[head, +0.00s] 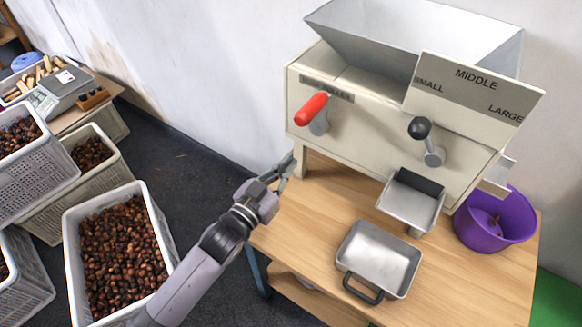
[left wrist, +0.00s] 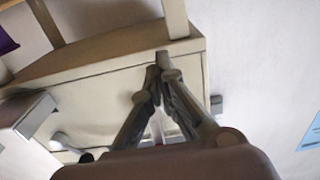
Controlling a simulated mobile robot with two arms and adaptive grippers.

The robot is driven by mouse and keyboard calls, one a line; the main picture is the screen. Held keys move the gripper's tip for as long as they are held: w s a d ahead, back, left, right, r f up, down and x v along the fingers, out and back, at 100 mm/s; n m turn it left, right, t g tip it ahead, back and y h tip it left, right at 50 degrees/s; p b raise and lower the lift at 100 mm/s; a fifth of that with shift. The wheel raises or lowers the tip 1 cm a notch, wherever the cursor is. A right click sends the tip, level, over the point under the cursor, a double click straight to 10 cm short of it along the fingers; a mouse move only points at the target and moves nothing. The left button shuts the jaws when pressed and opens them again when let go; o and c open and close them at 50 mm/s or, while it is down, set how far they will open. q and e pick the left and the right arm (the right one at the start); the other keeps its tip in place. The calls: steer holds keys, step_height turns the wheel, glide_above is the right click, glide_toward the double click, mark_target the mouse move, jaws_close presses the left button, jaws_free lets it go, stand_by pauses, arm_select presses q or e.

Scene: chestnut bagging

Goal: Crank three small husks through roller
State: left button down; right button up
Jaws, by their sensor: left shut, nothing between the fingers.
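The cream roller machine (head: 390,125) stands on a wooden table, with a hopper (head: 420,30) on top. A red-handled crank (head: 311,109) and a black-knobbed lever (head: 420,128) are on its front. A sign reads SMALL, MIDDLE, LARGE. My left gripper (head: 285,168) is shut and empty, below and left of the red handle, apart from it. In the left wrist view my closed fingers (left wrist: 160,72) lie in front of the machine body (left wrist: 100,85), and the red handle shows partly behind them. A small brown piece lies in the purple bowl (head: 470,232). My right gripper is out of view.
A metal tray (head: 375,262) with a dark handle sits on the table below the metal chute (head: 412,200). Crates of brown chestnuts (head: 70,265) stand on the floor at left, with a scale (head: 62,88) behind. The table's front left is clear.

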arm_select(q)
steer(key=p+v, duration=0.4)
steer(key=v, duration=0.8)
steer(key=shift+f, duration=0.1)
stand_by(0.4)
